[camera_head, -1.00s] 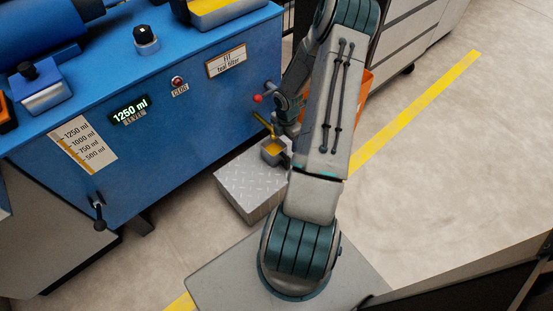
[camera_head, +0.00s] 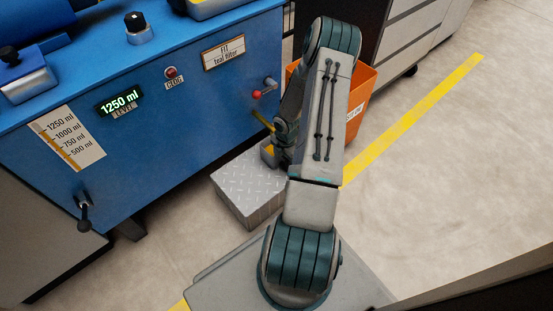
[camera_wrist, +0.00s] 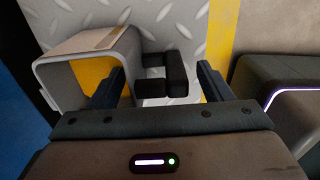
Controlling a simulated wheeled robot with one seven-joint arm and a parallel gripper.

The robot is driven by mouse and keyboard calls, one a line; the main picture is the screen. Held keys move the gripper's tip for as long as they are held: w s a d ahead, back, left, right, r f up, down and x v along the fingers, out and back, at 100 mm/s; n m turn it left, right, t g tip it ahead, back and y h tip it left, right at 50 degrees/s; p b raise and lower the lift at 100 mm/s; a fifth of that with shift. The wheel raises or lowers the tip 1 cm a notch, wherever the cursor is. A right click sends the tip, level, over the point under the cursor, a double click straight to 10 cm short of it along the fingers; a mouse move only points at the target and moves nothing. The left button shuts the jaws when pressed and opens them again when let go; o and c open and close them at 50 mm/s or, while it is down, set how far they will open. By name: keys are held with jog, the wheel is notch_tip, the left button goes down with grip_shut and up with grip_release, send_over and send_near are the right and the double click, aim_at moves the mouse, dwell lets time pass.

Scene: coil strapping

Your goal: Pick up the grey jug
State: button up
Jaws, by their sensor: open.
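The grey jug (camera_wrist: 90,75) is in the wrist view, at the left, with yellow inside. It stands over the diamond-plate step (camera_wrist: 195,20). Its black handle (camera_wrist: 178,75) points right, into the space between my fingers. My gripper (camera_wrist: 160,84) is open. Its left finger overlaps the jug's side in the picture, and its right finger is apart, right of the handle. I cannot tell if either finger touches. In the head view the jug (camera_head: 268,155) is mostly hidden behind my gripper and arm. The step (camera_head: 245,187) also shows there.
The blue machine (camera_head: 150,120) with a 1250 ml display (camera_head: 120,102) stands close behind the step. A red-knobbed valve (camera_head: 257,94) and a yellow spout or stream (camera_head: 262,121) are above the jug. An orange bin (camera_head: 360,95) stands behind my arm. The floor at right is clear.

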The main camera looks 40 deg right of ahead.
jog(key=shift+f, duration=0.7)
jog(key=shift+c, duration=0.3)
jog(key=c, duration=1.3)
jog(key=shift+r, duration=0.15)
jog(key=shift+r+p, duration=2.6)
jog(key=shift+r, duration=2.3)
